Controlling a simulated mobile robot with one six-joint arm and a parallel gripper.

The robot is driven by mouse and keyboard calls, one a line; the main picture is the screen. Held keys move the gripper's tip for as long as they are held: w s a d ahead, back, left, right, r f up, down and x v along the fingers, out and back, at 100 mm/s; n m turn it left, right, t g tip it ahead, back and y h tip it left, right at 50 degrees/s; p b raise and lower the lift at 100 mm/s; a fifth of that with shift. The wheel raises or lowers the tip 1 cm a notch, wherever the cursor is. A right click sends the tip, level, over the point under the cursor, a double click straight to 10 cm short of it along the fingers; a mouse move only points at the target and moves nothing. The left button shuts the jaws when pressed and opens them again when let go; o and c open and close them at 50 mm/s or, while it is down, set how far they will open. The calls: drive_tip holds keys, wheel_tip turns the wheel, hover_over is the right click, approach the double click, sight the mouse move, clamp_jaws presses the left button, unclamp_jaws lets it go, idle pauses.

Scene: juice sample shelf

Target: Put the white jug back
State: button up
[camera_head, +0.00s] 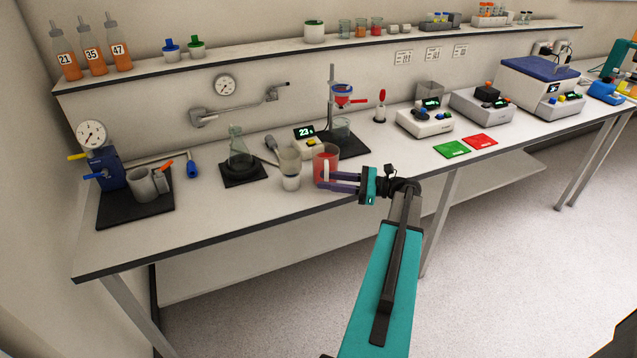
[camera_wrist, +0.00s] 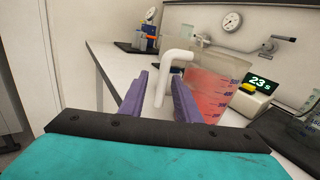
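A clear jug with red liquid and a white handle (camera_head: 326,172) stands on the bench near its front edge; it also shows in the wrist view (camera_wrist: 210,88). My gripper (camera_head: 324,184) reaches in low from the right. In the wrist view its two purple fingers (camera_wrist: 162,88) lie on either side of the lower end of the white handle, with visible gaps. The fingers look open. A second clear vessel with whitish contents (camera_head: 290,172) stands just left of the red jug. I cannot tell which vessel is the white jug.
A stirrer plate with a flask (camera_head: 240,155) and a grey mug (camera_head: 142,186) on a dark mat are farther left. A display reading 23 (camera_head: 305,134) stands behind the jugs. Green (camera_head: 451,150) and red (camera_head: 480,141) pads lie right. Bench front left of the jugs is clear.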

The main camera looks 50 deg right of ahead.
drive_tip(key=b+v, duration=0.1)
drive_tip(key=v, duration=0.6)
drive_tip(key=shift+s+b, duration=0.15)
drive_tip(key=shift+b, duration=0.2)
drive_tip(key=shift+d, duration=0.1)
idle(0.3)
